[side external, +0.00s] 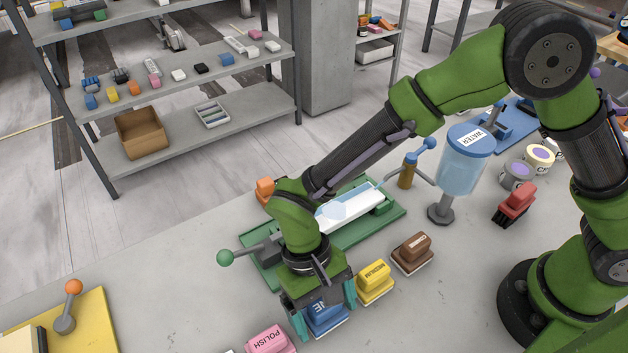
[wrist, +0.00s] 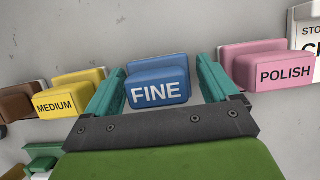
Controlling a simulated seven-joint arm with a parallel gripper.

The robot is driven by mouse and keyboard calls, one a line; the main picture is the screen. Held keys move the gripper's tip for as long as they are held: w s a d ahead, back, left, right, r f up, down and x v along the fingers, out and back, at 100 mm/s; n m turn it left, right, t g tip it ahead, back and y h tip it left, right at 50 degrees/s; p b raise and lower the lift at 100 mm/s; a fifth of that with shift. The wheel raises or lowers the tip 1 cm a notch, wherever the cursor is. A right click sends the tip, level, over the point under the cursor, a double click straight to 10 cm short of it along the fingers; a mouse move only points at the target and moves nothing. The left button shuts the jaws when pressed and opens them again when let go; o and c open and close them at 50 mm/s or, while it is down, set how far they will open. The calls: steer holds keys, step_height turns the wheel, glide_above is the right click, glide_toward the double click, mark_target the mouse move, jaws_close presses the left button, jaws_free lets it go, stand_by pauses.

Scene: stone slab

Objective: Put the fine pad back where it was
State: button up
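The blue pad marked FINE (wrist: 157,88) sits in the row of pads on the slab, between the yellow and the pink one. It also shows in the side view (side external: 325,317), partly hidden by my gripper. My gripper (side external: 326,312) is right over it with its teal fingers spread, one on each side. In the wrist view my gripper (wrist: 160,75) shows a narrow gap between each finger and the blue pad, so it is open. Whether the pad's underside touches the slab is hidden.
The yellow MEDIUM pad (side external: 375,281) and brown pad (side external: 412,253) stand on one side, the pink POLISH pad (side external: 270,340) on the other. Behind are a green tray (side external: 385,222) with a white slab (side external: 350,210) and a water dispenser (side external: 462,170).

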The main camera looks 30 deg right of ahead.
steer(key=shift+o, duration=0.3)
steer(key=shift+w+r, duration=0.1)
steer(key=shift+r, duration=0.25)
steer(key=v, duration=1.1)
steer(key=w+d+r+m+t+y, duration=0.1)
steer(key=w+d+r+t+y, duration=0.15)
steer(key=d+r, duration=0.5)
steer(key=s+d+r+m+t, duration=0.1)
steer(key=d+t, duration=0.3)
steer(key=d, duration=0.6)
steer(key=s+d+r+m+t, duration=0.2)
steer(key=s+d+r+t, duration=0.2)
steer(key=d, duration=0.7)
steer(key=shift+d+r+t, duration=0.15)
steer(key=shift+r+t, duration=0.05)
steer(key=shift+t, duration=0.35)
steer(key=shift+s+h, duration=0.1)
steer(key=shift+h, duration=0.15)
